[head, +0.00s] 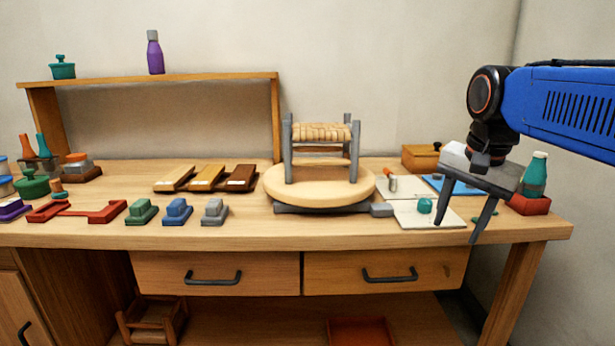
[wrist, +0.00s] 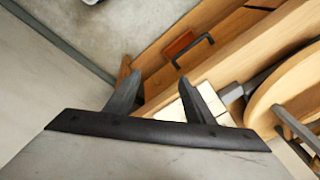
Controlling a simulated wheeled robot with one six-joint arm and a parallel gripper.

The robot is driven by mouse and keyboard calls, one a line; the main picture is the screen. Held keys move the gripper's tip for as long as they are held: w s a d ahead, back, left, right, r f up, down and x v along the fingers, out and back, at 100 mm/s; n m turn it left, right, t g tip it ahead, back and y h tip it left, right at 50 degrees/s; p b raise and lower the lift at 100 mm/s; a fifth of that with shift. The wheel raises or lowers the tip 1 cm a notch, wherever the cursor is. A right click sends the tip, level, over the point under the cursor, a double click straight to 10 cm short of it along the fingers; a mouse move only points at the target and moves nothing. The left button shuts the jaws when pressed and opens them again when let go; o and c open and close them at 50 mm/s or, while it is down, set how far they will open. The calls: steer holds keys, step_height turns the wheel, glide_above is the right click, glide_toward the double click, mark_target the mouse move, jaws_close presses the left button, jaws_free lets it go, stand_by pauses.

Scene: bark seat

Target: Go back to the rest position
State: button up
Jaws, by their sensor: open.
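My gripper (head: 459,238) hangs at the right side of the bench, its two grey fingers pointing down, apart and with nothing between them. In the wrist view the same open fingers (wrist: 160,84) show with the bench's right end and the floor beyond them. My gripper is in front of the white sheets and right of the small stool with a woven seat (head: 320,132). The stool stands upright on a round wooden turntable (head: 276,188). My gripper touches neither of them.
A teal bottle (head: 535,174) in a red holder (head: 530,204) stands close behind my gripper. A teal round thing (head: 424,205) lies on a white sheet (head: 408,217). A wooden box (head: 421,157) is at the back. Coloured blocks and jars fill the left side.

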steer(key=s+f+n+t, duration=0.2)
steer(key=s+f+n, duration=0.7)
steer(key=s+f, duration=0.6)
step_height(320, 180, down, 4)
steer(key=shift+a+f, duration=0.1)
steer(key=shift+a, duration=0.2)
